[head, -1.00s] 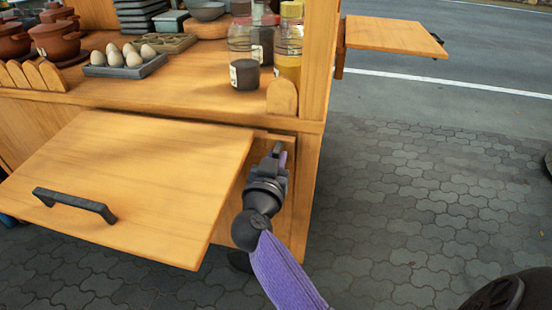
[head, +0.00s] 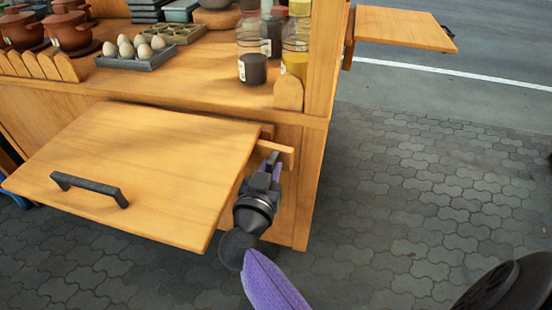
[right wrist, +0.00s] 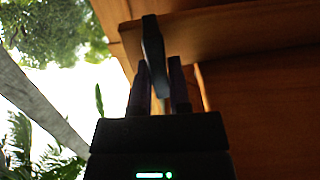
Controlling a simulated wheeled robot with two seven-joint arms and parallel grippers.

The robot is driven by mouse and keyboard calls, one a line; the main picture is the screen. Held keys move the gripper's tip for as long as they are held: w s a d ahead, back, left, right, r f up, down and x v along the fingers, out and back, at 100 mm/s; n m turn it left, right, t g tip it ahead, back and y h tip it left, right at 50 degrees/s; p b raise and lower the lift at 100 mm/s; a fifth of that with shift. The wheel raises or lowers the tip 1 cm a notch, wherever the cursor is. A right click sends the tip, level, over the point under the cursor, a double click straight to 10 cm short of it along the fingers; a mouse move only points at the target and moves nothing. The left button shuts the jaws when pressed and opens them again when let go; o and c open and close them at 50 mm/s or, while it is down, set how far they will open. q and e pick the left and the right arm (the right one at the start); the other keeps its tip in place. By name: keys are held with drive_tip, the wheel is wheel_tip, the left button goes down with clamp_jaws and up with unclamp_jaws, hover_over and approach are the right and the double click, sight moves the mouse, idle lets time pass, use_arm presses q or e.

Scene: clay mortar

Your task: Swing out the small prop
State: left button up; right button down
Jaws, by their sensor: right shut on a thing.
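The small prop (head: 284,151) is a short wooden bar under the right end of the cart's raised front flap (head: 150,165). It stands out from the cart's front panel. My right gripper (head: 271,168) is shut on the prop's dark handle, just below the bar. In the right wrist view the dark handle (right wrist: 153,45) stands between the two fingers, and the wooden prop (right wrist: 225,32) is above it. The prop's hinge end is hidden behind the flap. My left gripper is not in view.
The flap has a black handle (head: 90,188) near its front edge. Above it, the counter holds an egg tray (head: 138,60), brown pots (head: 70,33) and jars (head: 252,55). A side shelf (head: 400,27) juts out at the back right.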

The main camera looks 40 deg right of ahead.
drive_tip(key=c, duration=0.6)
unclamp_jaws()
drive_tip(key=shift+a, duration=0.15)
